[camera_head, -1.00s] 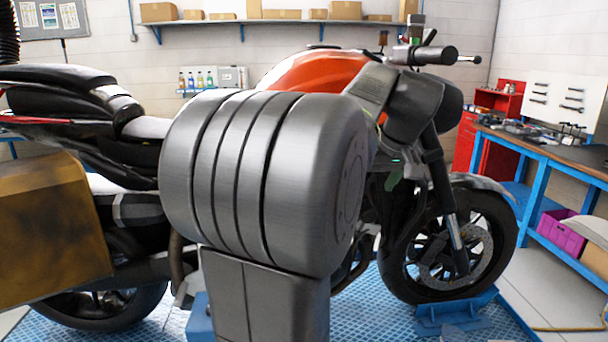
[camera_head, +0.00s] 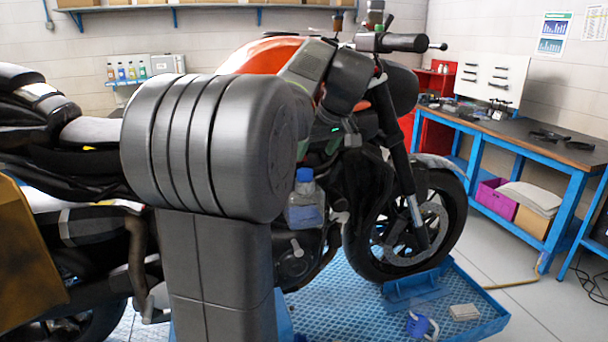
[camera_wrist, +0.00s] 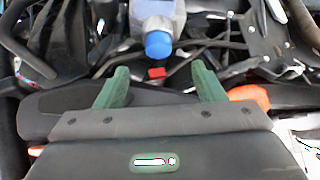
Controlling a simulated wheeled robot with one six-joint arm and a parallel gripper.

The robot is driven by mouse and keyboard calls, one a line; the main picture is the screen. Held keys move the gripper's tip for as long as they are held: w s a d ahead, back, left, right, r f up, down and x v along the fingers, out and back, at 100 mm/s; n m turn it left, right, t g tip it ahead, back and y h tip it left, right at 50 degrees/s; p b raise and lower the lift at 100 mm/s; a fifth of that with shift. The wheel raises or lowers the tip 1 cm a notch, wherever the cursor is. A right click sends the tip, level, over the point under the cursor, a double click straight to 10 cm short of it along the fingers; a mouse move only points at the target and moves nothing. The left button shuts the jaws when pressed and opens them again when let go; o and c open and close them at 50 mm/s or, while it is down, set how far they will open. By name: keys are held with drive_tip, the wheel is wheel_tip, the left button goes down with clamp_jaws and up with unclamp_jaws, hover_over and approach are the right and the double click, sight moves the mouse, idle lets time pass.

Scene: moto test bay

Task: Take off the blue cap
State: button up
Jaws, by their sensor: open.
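The blue cap (camera_head: 304,175) sits on top of a small translucent bottle (camera_head: 305,205) with blue liquid, mounted upright at the motorcycle's side in the head view. In the wrist view the cap (camera_wrist: 158,46) is at the upper middle, with the pale bottle body (camera_wrist: 157,12) above it. My gripper (camera_wrist: 157,82) is open and empty, its two green fingers spread apart. The cap lies beyond the fingertips, roughly centred between them and not touched. In the head view my arm's large grey joint hides much of the motorcycle's middle, and the fingers cannot be made out clearly there.
The motorcycle (camera_head: 265,55) stands on a blue grated platform (camera_head: 350,285). Dark frame parts, hoses and a small red piece (camera_wrist: 157,73) lie near the cap. A blue workbench (camera_head: 480,135) stands at the right. Open floor shows between bench and platform.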

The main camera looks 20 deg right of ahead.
sight(307, 171)
drive_tip(key=p+x, duration=0.2)
drive_tip(key=x, duration=0.7)
drive_tip(key=shift+w+d+r, duration=0.1)
drive_tip(key=shift+d, duration=0.05)
drive_tip(key=shift+c, duration=0.4)
drive_tip(key=c, duration=1.2)
